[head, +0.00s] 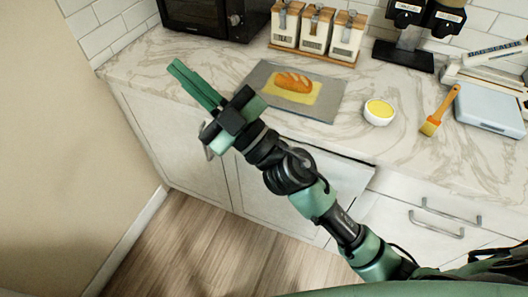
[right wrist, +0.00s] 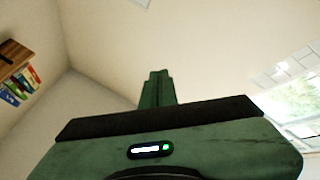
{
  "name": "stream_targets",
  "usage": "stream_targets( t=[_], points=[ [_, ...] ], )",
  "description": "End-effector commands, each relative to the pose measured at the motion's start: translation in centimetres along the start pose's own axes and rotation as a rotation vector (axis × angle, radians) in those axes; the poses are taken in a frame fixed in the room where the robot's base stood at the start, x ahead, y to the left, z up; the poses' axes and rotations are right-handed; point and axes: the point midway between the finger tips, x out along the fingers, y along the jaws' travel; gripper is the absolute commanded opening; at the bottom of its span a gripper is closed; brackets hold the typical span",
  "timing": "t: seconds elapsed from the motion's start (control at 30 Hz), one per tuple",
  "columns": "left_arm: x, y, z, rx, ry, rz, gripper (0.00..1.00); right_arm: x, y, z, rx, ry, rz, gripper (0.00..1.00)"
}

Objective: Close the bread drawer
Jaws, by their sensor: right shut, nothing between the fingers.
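A loaf of bread (head: 293,82) lies on a yellow sheet on a grey mat (head: 327,103) on the counter. Below the counter edge, a white front panel (head: 345,177) with a dark line along its top shows behind my right arm. White drawers with metal handles (head: 450,211) are to its right. I cannot tell which front is the bread drawer, or how far any stands out. My right gripper (head: 178,69) is shut and empty, above the counter's left part, left of the bread. Its shut fingers also show in the right wrist view (right wrist: 157,88). My left gripper is out of view.
The marble counter (head: 140,75) holds a dark oven (head: 207,18), three canisters (head: 316,32), a coffee machine (head: 403,55), a white bowl (head: 379,111), a brush (head: 439,111) and a scale (head: 490,107). The wooden floor (head: 205,240) at lower left is clear.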

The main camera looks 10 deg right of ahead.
Motion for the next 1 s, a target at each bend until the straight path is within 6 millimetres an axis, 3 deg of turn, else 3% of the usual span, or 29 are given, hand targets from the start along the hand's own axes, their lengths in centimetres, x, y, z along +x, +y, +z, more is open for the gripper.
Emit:
stream_targets(
  t=[0.07, 0.17, 0.2, 0.3, 0.37, 0.47, 0.5, 0.6, 0.7, 0.8, 1.0],
  points=[
    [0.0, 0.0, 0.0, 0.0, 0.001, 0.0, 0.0, 1.4, -5.5, -3.1, -0.078, 0.161, -0.25, 0.0],
    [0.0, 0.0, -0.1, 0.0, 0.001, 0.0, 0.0, 0.2, -12.8, -4.1, -0.173, 0.273, -0.604, 0.0],
    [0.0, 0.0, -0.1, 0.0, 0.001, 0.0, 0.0, -1.0, -15.4, -3.5, -0.216, 0.286, -0.753, 0.0],
    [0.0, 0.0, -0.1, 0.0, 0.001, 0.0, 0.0, -5.1, -19.9, 0.3, -0.337, 0.238, -1.13, 0.0],
    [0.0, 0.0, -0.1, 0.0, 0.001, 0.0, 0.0, -7.9, -20.8, 3.9, -0.419, 0.146, -1.347, 0.0],
    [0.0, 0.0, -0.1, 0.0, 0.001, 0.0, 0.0, -12.3, -18.9, 10.4, -0.562, -0.104, -1.658, 0.0],
    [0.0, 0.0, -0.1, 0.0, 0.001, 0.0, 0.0, -13.8, -17.1, 12.7, -0.617, -0.228, -1.753, 0.0],
    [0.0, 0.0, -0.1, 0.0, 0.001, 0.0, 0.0, -16.3, -11.7, 16.8, -0.738, -0.544, -1.907, 0.0],
    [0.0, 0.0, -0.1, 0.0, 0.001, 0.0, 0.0, -17.6, -6.8, 18.8, -0.819, -0.807, -1.967, 0.0],
    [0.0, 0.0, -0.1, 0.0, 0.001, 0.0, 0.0, -18.3, -3.9, 19.4, -0.861, -0.964, -1.982, 0.0],
    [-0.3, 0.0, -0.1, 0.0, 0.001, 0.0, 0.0, -19.2, -3.1, 20.5, -0.871, -1.027, -1.986, 0.0]
  ],
)
